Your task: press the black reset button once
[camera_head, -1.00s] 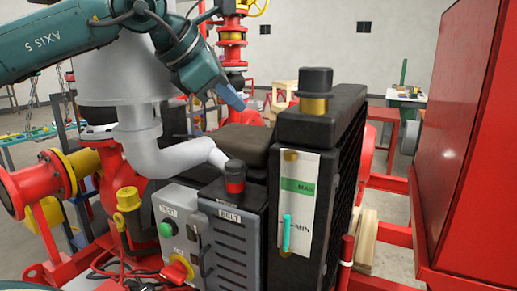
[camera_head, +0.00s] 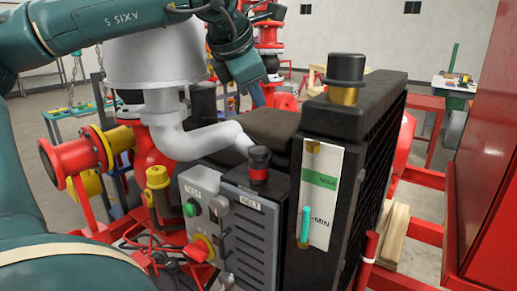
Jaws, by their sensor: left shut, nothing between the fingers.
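A grey control box (camera_head: 200,180) stands at the lower middle, with a green button (camera_head: 191,208) under a TEST label. A dark grey round knob (camera_head: 220,205) sits to its right. I cannot tell whether this is the black reset button; I can read no reset label. A red and yellow switch (camera_head: 200,246) is lower on the box. My left gripper (camera_head: 258,98) is shut and empty, pointing down above and behind the box, apart from it. My right gripper is not in view.
A vented BELT guard (camera_head: 250,235) adjoins the box, with a black-topped red cap (camera_head: 259,163) above it. A tall black radiator (camera_head: 345,120) stands to the right. A silver pipe (camera_head: 205,138) and red flanged pipe (camera_head: 75,160) lie left. A red cabinet (camera_head: 490,150) borders the right.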

